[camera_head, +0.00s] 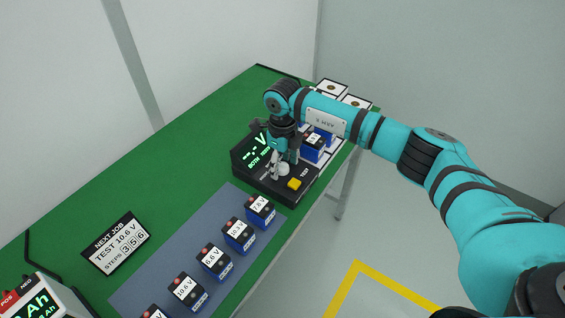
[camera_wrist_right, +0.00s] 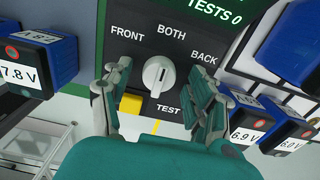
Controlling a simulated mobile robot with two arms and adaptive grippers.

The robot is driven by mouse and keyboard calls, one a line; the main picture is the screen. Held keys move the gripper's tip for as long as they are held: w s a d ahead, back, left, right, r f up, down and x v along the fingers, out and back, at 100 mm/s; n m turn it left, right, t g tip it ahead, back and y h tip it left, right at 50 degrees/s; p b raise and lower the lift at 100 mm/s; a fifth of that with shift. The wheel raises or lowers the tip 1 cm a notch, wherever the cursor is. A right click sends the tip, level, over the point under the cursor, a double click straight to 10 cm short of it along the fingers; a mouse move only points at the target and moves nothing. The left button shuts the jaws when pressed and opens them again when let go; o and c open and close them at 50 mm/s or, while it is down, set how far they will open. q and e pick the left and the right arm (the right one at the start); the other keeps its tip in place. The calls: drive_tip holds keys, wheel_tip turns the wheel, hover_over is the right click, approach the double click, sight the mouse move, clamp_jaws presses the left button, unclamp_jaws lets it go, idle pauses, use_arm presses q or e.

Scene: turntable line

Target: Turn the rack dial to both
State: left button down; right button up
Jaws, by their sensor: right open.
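The rack dial (camera_wrist_right: 158,75) is a white knob on the black rack panel (camera_wrist_right: 150,45), with FRONT, BOTH and BACK printed around it. Its raised grip runs roughly up and down in the right wrist view, close to the line toward BOTH; I cannot tell its pointer mark. My right gripper (camera_wrist_right: 160,68) is open, with one finger on each side of the dial and visible gaps to it. In the head view my right gripper (camera_head: 284,160) reaches down at the rack (camera_head: 250,180), with the dial (camera_head: 283,170) partly hidden. My left gripper is out of view.
A yellow TEST button (camera_wrist_right: 131,104) sits close beside the dial, near one finger. Blue batteries stand on the grey mat (camera_head: 235,193) and behind the rack (camera_head: 312,150). A NEXT JOB sign (camera_head: 115,243) stands on the green table (camera_head: 175,180), whose left side is largely clear.

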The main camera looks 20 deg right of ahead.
sight(283, 163)
wheel_tip(283, 163, up, 12)
idle(0.6)
